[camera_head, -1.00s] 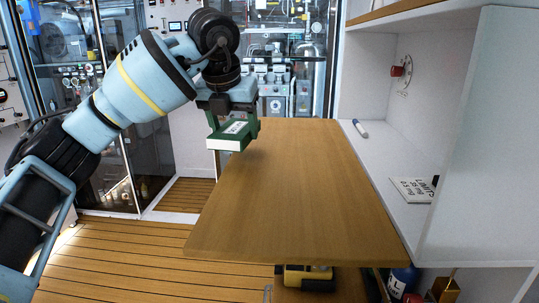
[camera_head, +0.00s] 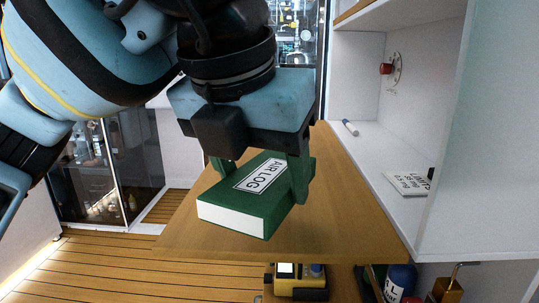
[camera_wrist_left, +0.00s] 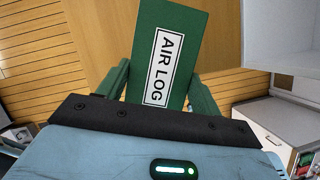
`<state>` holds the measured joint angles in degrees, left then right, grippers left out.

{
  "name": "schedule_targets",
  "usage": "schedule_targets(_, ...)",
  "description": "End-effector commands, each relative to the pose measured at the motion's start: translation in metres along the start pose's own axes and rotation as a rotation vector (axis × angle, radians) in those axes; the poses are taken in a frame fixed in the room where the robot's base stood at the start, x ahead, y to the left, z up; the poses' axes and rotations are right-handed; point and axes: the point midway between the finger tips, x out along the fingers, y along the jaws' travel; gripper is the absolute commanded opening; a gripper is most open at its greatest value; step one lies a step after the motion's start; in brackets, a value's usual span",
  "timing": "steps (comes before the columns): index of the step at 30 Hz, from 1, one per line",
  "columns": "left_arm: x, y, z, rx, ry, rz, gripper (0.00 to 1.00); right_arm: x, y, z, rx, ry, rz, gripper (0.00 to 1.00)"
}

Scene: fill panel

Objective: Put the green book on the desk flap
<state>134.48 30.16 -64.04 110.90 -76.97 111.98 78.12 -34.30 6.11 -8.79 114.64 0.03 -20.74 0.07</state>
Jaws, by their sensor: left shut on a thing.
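The green book (camera_head: 240,211), with a white label reading "AIR LOG", is held flat in my left gripper (camera_head: 262,175). The gripper's green fingers are shut on the book's two sides. In the left wrist view the book (camera_wrist_left: 182,32) sticks out from between the fingers of the left gripper (camera_wrist_left: 160,85). The wooden desk flap (camera_head: 345,225) shows behind and below the book in the head view. I cannot tell whether the book touches it. My right gripper is not in view.
A white shelf unit (camera_head: 345,85) stands at the flap's right, with a marker (camera_head: 350,127) and a printed card (camera_head: 408,183) in it. A yellow and black device (camera_head: 300,282) and a blue bottle (camera_head: 399,281) are below the flap. Its right part is clear.

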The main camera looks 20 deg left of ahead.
Motion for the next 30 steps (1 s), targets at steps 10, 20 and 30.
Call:
schedule_targets(10,0.027,0.026,0.054,-0.009,0.000,-0.001,0.32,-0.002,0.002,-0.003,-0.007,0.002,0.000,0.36)
schedule_targets(20,0.057,0.052,0.110,-0.006,-0.002,0.000,0.32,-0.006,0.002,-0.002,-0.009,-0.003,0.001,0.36)
schedule_targets(30,0.065,0.059,0.124,-0.002,-0.002,-0.001,0.32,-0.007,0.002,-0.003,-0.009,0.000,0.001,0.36)
